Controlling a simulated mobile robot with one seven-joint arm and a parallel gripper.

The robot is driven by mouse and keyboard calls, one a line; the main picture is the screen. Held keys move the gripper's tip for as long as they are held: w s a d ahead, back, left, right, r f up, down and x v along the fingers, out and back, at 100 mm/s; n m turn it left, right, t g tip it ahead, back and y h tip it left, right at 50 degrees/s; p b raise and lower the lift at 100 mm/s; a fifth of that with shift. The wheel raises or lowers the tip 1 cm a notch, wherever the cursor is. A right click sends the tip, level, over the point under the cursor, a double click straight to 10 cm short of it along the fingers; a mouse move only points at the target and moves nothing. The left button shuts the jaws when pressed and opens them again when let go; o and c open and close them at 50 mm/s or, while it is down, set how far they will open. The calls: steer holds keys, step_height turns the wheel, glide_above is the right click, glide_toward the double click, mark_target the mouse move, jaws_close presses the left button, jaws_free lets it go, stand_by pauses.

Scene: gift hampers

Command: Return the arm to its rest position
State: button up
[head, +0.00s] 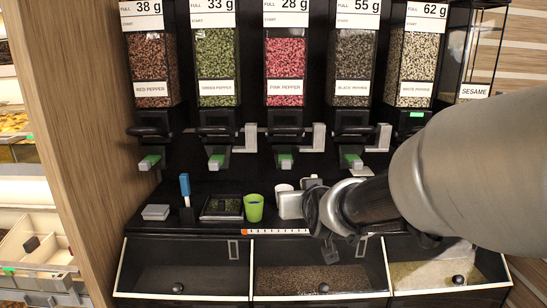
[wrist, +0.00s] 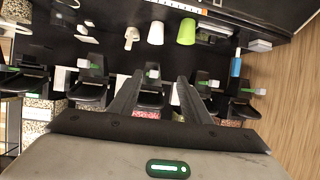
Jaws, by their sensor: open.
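My arm (head: 455,165) reaches in from the right in the head view. My gripper (head: 320,212) hangs over the black counter, right of the green cup (head: 254,208) and near a white object (head: 290,205). In the wrist view my gripper (wrist: 160,84) shows two dark fingers spread apart with nothing held between them. Beyond the fingers in that view are the green cup (wrist: 187,32), a white cup (wrist: 156,33) and a smaller white piece (wrist: 132,38). My gripper hides part of the counter in the head view.
Dispensers of red pepper (head: 151,70), green pepper (head: 215,68), pink pepper (head: 284,72) and others hang behind. A blue-handled brush (head: 185,188), a dark tray (head: 222,208) and a grey stack (head: 156,212) stand left. Lidded bins (head: 185,280) line the front; a wooden panel (head: 85,130) bounds the left.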

steer(key=s+d+f+m+g+h, duration=0.1)
steer(key=s+d+g, duration=0.3)
steer(key=s, duration=1)
steer(key=s+d+f+g, duration=0.2)
steer(key=s+d+g, duration=0.1)
steer(key=s, duration=1)
step_height(320, 180, up, 17)
steer(key=p, duration=1.7)
steer(key=shift+s+r+g, duration=0.15)
steer(key=shift+s+g, duration=0.15)
steer(key=shift+s, duration=0.05)
